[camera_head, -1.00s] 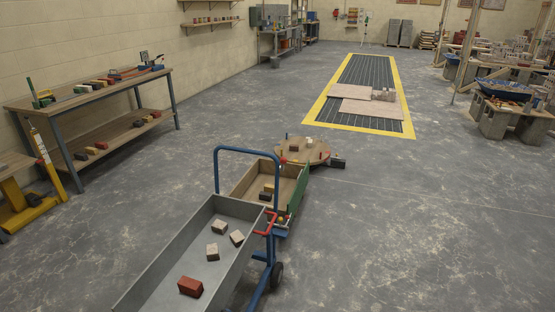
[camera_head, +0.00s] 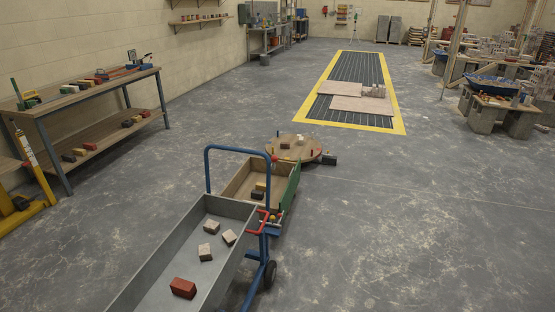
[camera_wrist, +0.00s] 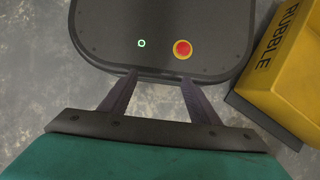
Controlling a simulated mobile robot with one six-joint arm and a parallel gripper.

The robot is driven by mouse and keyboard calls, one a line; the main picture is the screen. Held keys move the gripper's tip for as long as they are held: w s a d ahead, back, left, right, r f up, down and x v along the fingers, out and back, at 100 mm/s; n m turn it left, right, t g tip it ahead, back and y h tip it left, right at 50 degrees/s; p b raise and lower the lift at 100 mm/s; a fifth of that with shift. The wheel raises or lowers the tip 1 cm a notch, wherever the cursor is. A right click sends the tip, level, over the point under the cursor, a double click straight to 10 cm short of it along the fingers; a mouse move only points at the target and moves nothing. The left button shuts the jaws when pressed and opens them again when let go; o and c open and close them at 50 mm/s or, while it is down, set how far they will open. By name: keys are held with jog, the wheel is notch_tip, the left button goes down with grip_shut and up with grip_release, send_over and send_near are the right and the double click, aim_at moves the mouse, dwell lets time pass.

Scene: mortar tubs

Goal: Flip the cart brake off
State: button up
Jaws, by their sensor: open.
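The cart is a long grey tray (camera_head: 147,266) with a blue tube handle (camera_head: 237,149) at its far end and a dark wheel (camera_head: 269,274) at the right. A red lever-like part (camera_head: 257,224), likely the brake, sits by the handle's right post. Its exact setting is too small to tell. My gripper (camera_wrist: 158,78) shows only in the wrist view, with its two dark fingers apart and nothing between them. The cart does not show in the wrist view, and my gripper does not show in the head view.
The tray holds a red brick (camera_head: 183,288) and several pale blocks. A wooden box (camera_head: 236,183) with a green side and a round wooden table (camera_head: 293,150) stand beyond. A yellow RUBBLE container (camera_wrist: 285,72) is close right of my gripper. Floor right of the cart is clear.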

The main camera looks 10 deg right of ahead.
jog(key=c, duration=1.1)
jog(key=shift+w+n, duration=0.15)
jog(key=shift+n, duration=0.15)
grip_shut()
jog(key=w+f+n+t, duration=0.3)
jog(key=w+n+t, duration=0.5)
jog(key=w, duration=1)
jog(key=w+r+n+t+b, duration=0.1)
jog(key=w+r+n+t, duration=0.2)
jog(key=w, duration=0.6)
jog(key=w+r+n+t+b, duration=0.1)
jog(key=w+r+n+t, duration=0.15)
jog(key=w, duration=0.75)
jog(key=w+r+n+t+b, duration=0.2)
jog(key=w+r+t+b, duration=0.2)
jog(key=w+r, duration=0.3)
jog(key=w+r+n+t+b, duration=0.2)
jog(key=w+r, duration=0.6)
jog(key=r, duration=0.8)
jog(key=w+a+r+n+t+b, duration=0.1)
jog(key=w+r+n+t+b, duration=0.1)
jog(key=w+r+t+b, duration=0.3)
jog(key=w+r+t, duration=0.3)
jog(key=r, duration=0.3)
jog(key=shift+w+r+t+b, duration=0.25)
jog(key=shift+r+t+b, duration=0.05)
jog(key=shift+t+b, duration=0.1)
